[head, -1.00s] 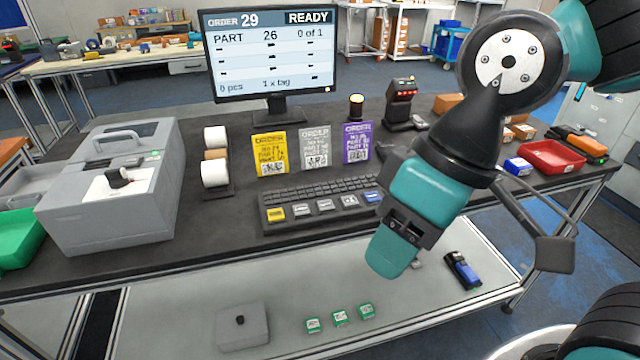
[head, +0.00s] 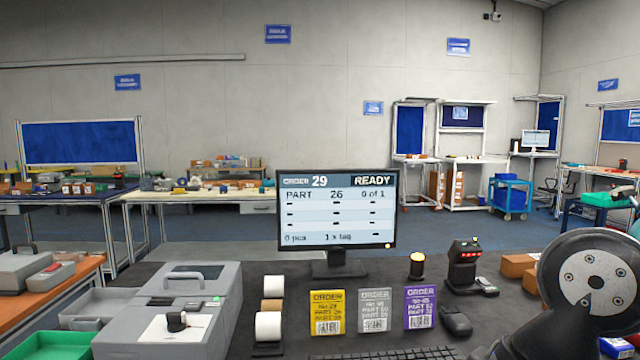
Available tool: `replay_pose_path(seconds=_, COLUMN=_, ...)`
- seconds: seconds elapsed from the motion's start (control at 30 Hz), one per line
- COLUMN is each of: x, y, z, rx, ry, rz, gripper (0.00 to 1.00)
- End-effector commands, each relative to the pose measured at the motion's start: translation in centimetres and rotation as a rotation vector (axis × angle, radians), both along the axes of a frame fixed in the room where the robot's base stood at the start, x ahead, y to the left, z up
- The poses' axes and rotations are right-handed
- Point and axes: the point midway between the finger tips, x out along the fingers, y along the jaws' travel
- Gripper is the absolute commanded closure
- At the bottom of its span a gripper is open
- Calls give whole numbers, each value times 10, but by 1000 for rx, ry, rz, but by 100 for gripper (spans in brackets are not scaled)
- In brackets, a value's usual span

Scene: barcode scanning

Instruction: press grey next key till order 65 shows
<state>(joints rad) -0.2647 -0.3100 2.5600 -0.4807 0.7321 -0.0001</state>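The monitor (head: 337,212) faces me and reads ORDER 29, READY, PART 26, 0 of 1, with 0 pcs and 1 x tag on its bottom line. Only the back edge of the keyboard (head: 390,354) shows at the bottom of the head view. The grey key is out of the frame. Behind the keyboard stand a yellow order card (head: 327,312), a grey one (head: 375,310) and a purple one (head: 420,307), which seems to read No 65. My gripper is out of view; only an upper part of my arm shows at the lower right.
A grey machine (head: 170,310) with a handle stands on the left, beside a green tray (head: 55,345).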

Motion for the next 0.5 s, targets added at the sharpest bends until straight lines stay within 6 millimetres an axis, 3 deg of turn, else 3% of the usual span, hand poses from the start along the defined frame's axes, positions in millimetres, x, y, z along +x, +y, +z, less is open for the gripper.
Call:
replay_pose_path(seconds=0.3, x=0, y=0, z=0, rx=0, ry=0, rz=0, gripper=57)
replay_pose_path(seconds=0.5, x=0, y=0, z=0, rx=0, ry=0, rz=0, gripper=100)
